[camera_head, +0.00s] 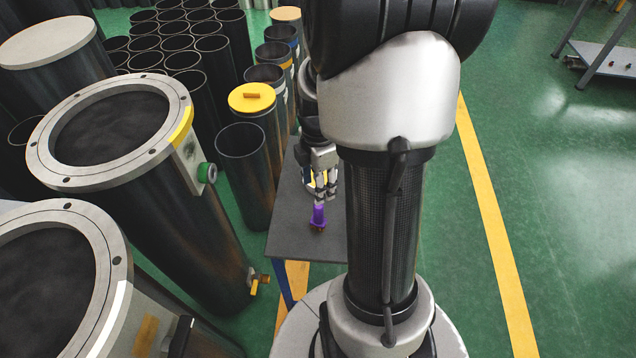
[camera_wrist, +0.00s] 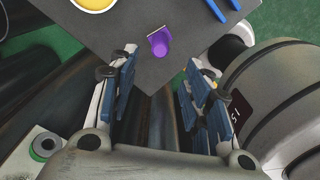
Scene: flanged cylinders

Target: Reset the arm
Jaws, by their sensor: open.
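My gripper (camera_head: 322,190) hangs over a small dark grey table (camera_head: 300,235). In the wrist view its two blue-padded fingers (camera_wrist: 160,68) stand apart with nothing between them. A small purple object (camera_head: 318,216) is on the table just below my gripper in the head view. In the wrist view the purple object (camera_wrist: 159,41) lies beyond the fingertips, apart from them. My own arm hides the right part of the table in the head view.
Flanged cylinders (camera_head: 110,125) stand close on the left, with open dark tubes (camera_head: 243,155) behind. One tube has a yellow lid (camera_head: 251,97).

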